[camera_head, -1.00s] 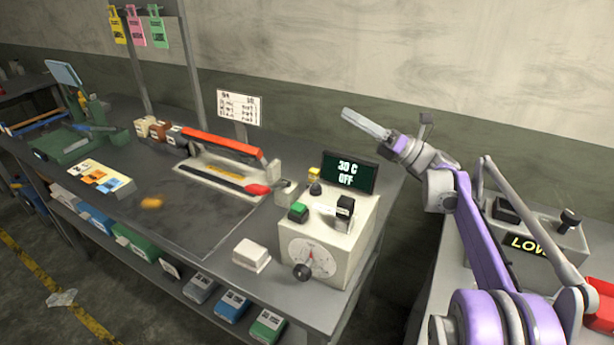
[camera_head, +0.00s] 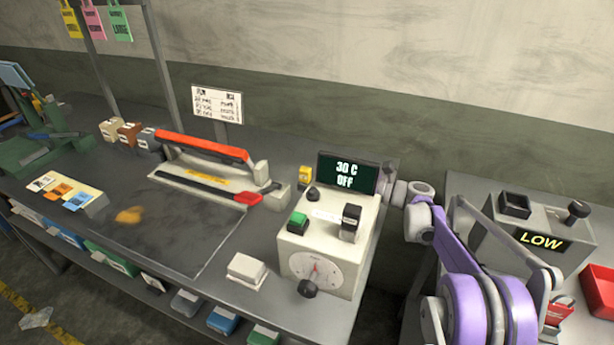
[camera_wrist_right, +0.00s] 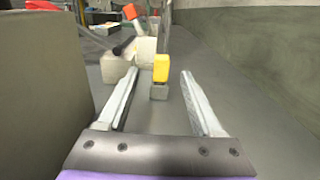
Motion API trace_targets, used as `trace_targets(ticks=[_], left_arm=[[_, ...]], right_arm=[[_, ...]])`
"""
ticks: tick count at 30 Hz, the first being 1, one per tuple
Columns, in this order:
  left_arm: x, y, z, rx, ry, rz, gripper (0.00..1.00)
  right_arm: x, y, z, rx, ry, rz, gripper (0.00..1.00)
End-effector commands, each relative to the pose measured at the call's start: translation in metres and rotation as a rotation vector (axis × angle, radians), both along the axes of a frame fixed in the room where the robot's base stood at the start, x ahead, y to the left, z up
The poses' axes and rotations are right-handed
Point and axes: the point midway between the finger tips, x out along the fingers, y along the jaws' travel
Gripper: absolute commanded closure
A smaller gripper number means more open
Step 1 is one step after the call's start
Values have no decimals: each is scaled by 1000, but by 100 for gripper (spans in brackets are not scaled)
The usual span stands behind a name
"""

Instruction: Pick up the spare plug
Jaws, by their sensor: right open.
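A small yellow block on a grey base, which looks like the spare plug (camera_head: 305,175), stands on the bench behind the control box. In the right wrist view the yellow block (camera_wrist_right: 161,68) is upright, just ahead of and between the fingertips. My right gripper (camera_wrist_right: 160,75) is open, with nothing between its fingers that it grips. In the head view my right arm reaches in behind the control box, which hides the fingers. My left gripper is not in view.
The control box (camera_head: 325,240) with its display (camera_head: 347,172) reading "30 C OFF" stands beside the right gripper. A sealer with a red bar (camera_head: 205,147) lies to the left. A white block (camera_head: 246,270) sits at the front. The wall runs behind the bench.

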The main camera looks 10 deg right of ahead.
Motion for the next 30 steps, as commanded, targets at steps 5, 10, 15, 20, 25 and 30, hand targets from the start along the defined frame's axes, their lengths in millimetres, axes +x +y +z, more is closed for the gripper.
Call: trace_targets(ticks=[5,10,15,20,25,30], left_arm=[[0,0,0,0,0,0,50],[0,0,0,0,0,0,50],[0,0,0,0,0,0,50],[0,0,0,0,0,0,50],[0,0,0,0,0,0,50],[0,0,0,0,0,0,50]], right_arm=[[8,11,-1,0,0,0,33],[22,30,-3,1,0,2,33],[34,47,-3,1,0,0,33],[35,48,-3,1,0,-1,33],[35,47,-3,1,0,-1,53],[35,47,-3,1,0,-1,84]])
